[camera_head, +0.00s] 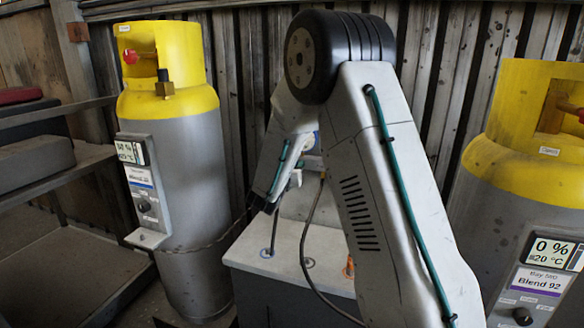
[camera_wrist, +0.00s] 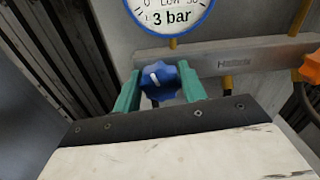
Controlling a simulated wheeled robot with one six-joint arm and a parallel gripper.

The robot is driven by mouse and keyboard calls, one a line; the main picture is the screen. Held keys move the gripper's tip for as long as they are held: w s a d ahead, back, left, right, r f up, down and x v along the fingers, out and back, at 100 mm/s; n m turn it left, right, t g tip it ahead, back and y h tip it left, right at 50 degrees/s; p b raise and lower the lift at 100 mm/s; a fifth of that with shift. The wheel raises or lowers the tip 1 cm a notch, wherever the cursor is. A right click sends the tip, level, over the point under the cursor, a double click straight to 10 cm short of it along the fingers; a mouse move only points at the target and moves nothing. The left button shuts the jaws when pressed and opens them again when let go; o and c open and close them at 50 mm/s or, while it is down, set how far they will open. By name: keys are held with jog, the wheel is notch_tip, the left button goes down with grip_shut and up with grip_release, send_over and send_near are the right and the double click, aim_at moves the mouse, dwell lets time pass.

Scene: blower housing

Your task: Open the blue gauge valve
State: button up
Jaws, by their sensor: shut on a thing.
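The blue gauge valve is a lobed blue knob (camera_wrist: 160,80) with a white mark, in the middle of the wrist view. It sits below a round blue-rimmed gauge (camera_wrist: 172,14) that reads 3 bar. My gripper (camera_wrist: 161,88) has its two green fingers on either side of the knob, shut on it. In the head view my arm hides the knob, and only a small part of the gauge area shows behind the arm.
A metal manifold bar (camera_wrist: 235,62) runs right from the knob, with an orange knob (camera_wrist: 311,67) at its right end. In the head view, yellow-topped cylinders stand at left (camera_head: 175,170) and right (camera_head: 525,150). A grey cabinet (camera_head: 290,247) lies below my arm. A hose hangs over it.

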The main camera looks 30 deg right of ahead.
jog(key=n, duration=0.4)
jog(key=shift+n, duration=0.3)
jog(key=n, duration=0.4)
jog(key=shift+a+n, duration=0.1)
jog(key=shift+n, duration=0.2)
jog(key=n, duration=0.4)
jog(key=shift+f, duration=0.1)
jog(key=shift+f+n, duration=0.1)
jog(key=shift+n, duration=2.3)
jog(key=o, duration=1)
jog(key=shift+c, duration=0.2)
jog(key=v, duration=0.7)
jog(key=shift+s+a, duration=0.2)
jog(key=shift+a, duration=0.15)
